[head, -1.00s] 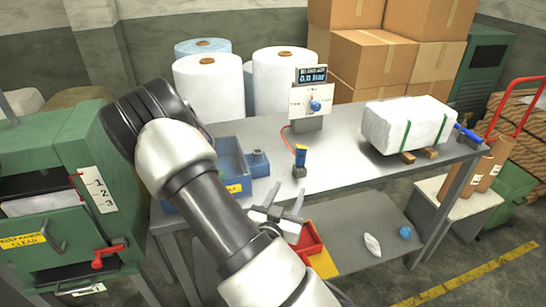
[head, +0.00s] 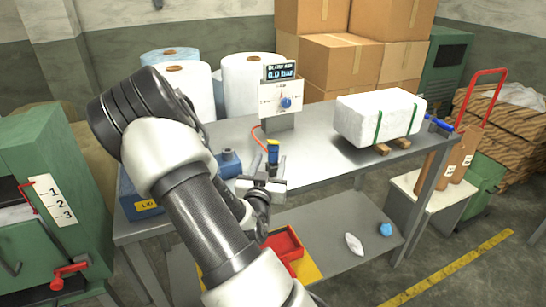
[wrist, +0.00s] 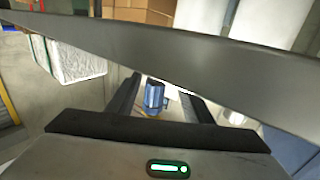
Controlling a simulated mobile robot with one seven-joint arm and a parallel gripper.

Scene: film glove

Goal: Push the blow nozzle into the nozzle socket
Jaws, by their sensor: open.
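The blow nozzle appears to be the small blue and yellow piece (head: 273,152) standing upright on the grey bench, with a red hose near it running back to the gauge stand. My gripper (head: 266,181) is open and empty, just in front of this piece and overlapping its lower part in the head view. In the wrist view, a blue body (wrist: 155,97), likely the same piece, shows beyond and between the two open fingers (wrist: 165,101). A blue block with a short round top (head: 229,162) stands to the left; I cannot tell whether it is the nozzle socket.
The gauge stand (head: 281,98) reads 0.0 bar at the bench's back. A white wrapped bale with green straps (head: 380,118) lies on the right. A blue bin (head: 140,198), partly hidden by my arm, is on the left. A red tray (head: 284,246) sits on the lower shelf.

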